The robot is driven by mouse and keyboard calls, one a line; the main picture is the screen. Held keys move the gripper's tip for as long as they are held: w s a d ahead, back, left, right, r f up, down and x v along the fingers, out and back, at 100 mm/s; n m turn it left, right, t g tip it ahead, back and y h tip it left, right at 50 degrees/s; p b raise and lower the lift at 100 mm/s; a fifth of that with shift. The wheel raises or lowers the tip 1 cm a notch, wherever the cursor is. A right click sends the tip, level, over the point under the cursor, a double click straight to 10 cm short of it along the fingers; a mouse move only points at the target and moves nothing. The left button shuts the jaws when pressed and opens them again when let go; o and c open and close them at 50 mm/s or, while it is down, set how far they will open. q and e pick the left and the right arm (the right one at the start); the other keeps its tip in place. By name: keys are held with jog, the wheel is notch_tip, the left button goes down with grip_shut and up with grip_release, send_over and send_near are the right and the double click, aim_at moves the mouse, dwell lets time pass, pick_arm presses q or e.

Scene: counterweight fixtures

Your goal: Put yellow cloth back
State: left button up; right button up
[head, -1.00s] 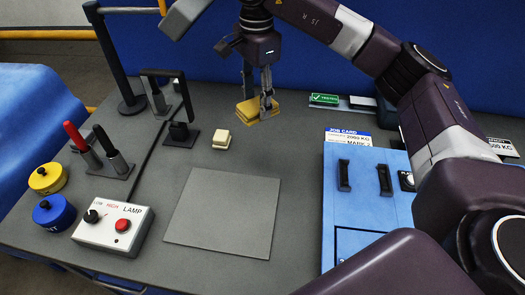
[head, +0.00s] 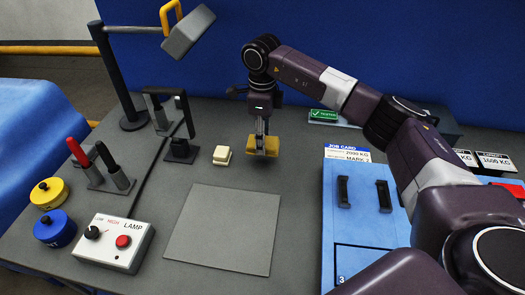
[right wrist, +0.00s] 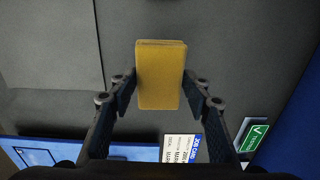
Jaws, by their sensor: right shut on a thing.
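The folded yellow cloth (head: 271,147) is held between the fingers of my right gripper (head: 261,143), over the grey table to the right of the small cream block. In the right wrist view the cloth (right wrist: 161,65) is a flat folded rectangle with the two fingers of the gripper (right wrist: 157,90) closed on its sides. The head view does not show clearly how far it is above the table. My left gripper is not in view.
A cream block (head: 222,155) and a grey square mat (head: 224,231) lie nearby. The lamp box (head: 113,243), yellow weight (head: 49,193), blue weight (head: 55,228) and pen holder (head: 110,180) stand left. A blue case (head: 362,225) stands right.

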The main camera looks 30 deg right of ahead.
notch_tip(320, 180, down, 2)
jog(key=shift+f, duration=0.25)
notch_tip(320, 180, down, 3)
jog(key=shift+f+p, duration=0.15)
jog(key=shift+p, duration=0.5)
jog(key=shift+f, duration=0.35)
jog(key=shift+f, duration=0.1)
jog(key=shift+f, duration=0.15)
jog(key=o, duration=1.2)
jog(key=shift+r, duration=0.2)
